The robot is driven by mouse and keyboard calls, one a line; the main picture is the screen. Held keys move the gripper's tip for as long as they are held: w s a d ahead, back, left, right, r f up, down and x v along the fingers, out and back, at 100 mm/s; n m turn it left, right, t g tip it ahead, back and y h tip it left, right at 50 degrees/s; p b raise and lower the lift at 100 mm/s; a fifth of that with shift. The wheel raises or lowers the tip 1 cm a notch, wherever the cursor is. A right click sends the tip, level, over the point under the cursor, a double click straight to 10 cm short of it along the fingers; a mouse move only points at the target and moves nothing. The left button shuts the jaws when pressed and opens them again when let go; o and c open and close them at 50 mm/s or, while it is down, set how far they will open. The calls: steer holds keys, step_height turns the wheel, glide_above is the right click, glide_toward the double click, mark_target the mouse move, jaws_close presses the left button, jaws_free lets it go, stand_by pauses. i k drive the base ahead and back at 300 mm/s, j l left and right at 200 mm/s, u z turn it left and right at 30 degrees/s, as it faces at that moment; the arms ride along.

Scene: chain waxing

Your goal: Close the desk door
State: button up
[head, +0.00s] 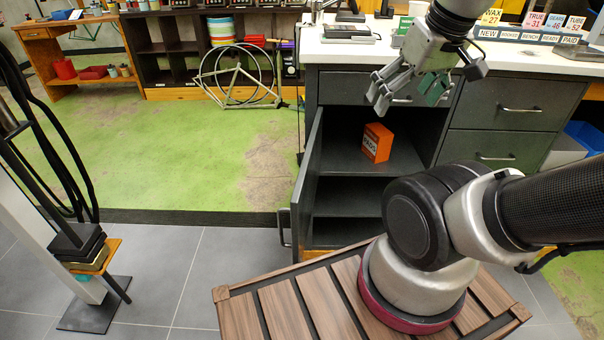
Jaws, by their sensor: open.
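The desk door (308,180) hangs open on the left side of the dark grey desk (457,146). It stands swung out toward me, seen nearly edge-on, with its handle (282,228) on its outer left face. Inside the open cabinet, an orange box (377,142) stands on the upper shelf (400,163). My gripper (405,100) is open and empty, pointing down in front of the desk's top drawer, above and to the right of the door. It is apart from the door.
My arm covers the cabinet's lower right. Card signs (530,38) and a black device (348,33) stand on the white worktop (335,48). A bicycle frame (240,85) leans by the back shelves. Green floor (190,150) left of the door is clear.

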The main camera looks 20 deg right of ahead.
mark_target(302, 199)
steer(key=i+j+z, duration=0.1)
steer(key=j+z, duration=0.25)
steer(key=j, duration=0.15)
steer(key=j+z, duration=0.4)
steer(key=k+l+u, duration=0.1)
steer(key=k+l, duration=0.3)
